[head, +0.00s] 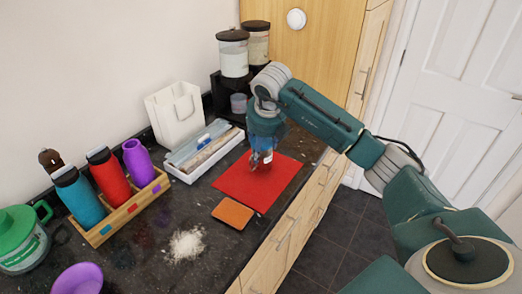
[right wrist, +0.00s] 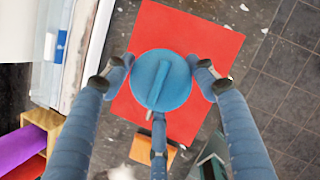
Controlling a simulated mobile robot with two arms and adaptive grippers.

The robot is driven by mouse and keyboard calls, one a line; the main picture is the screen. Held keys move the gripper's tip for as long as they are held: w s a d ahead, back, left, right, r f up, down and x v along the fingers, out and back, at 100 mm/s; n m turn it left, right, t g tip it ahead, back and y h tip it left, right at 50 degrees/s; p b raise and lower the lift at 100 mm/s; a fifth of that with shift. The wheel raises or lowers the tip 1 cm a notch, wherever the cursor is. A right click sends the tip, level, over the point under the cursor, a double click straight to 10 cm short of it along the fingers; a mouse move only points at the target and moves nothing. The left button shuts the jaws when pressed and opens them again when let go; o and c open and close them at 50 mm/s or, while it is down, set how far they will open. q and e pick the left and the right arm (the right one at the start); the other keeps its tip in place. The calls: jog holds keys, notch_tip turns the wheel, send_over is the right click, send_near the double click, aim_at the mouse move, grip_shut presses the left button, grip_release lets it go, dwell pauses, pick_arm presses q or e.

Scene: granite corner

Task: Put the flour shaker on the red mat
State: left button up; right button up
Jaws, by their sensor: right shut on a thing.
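The red mat (head: 272,190) lies flat on the dark granite counter, near its front edge; it also shows in the right wrist view (right wrist: 205,45). My right gripper (head: 261,158) points down over the mat. In the right wrist view its fingers (right wrist: 172,78) close around a round blue-topped thing (right wrist: 160,88) with a raised ridge, which I take to be the flour shaker. In the head view the gripper hides most of it. I cannot tell whether its base touches the mat. My left gripper is not in view.
An orange coaster (head: 232,213) and a spill of white powder (head: 186,244) lie in front of the mat. A tray with rolls (head: 205,152) stands left of it, a wooden bottle rack (head: 120,213) further left. Dispensers (head: 233,55) stand behind.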

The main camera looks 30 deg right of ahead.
notch_tip(320, 180, down, 3)
jog(key=shift+r, duration=0.2)
jog(key=o, duration=1.3)
jog(key=shift+r, duration=0.1)
jog(key=shift+b+v, duration=1)
jog(key=shift+v, duration=4.95)
